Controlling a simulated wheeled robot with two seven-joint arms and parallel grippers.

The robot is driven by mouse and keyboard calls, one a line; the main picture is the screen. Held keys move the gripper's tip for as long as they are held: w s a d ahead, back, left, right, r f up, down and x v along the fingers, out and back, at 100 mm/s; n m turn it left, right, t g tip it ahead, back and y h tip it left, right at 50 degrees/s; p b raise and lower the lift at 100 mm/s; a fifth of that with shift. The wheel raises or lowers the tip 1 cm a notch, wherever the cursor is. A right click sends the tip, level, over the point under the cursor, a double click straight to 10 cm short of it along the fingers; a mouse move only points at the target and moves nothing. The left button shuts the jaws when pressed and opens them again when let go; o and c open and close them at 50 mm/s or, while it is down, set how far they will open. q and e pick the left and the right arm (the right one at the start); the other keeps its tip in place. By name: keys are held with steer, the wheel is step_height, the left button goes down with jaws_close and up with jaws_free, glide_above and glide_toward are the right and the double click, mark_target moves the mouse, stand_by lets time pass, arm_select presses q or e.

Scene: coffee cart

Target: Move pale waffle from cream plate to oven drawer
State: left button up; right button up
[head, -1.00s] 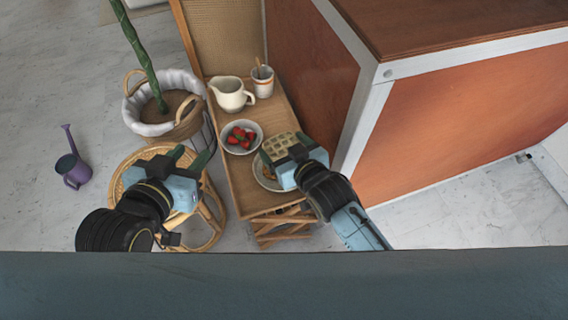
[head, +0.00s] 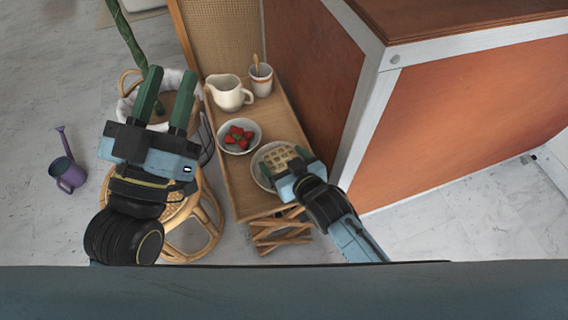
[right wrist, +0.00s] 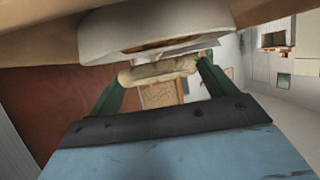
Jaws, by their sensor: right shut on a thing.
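The pale waffle (head: 278,157) shows over the cream plate (head: 256,178) on the wooden tray table in the head view. My right gripper (head: 293,163) is over the plate's right side, shut on the waffle's near edge. In the right wrist view the waffle (right wrist: 158,72) lies between the fingertips, close to the plate (right wrist: 150,30); I cannot tell whether they touch. My left gripper (head: 169,90) is open and empty, left of the tray table. I see no oven drawer in these views.
On the tray table stand a bowl of strawberries (head: 238,136), a cream pitcher (head: 229,93) and a cup with a stick (head: 260,79). A large orange cart (head: 460,125) stands on the right. A basket planter, rattan stool (head: 205,215) and purple watering can (head: 68,174) are left.

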steer(key=shift+f, duration=0.45)
steer(key=shift+f, duration=0.15)
steer(key=o, duration=0.9)
steer(key=shift+f, duration=0.1)
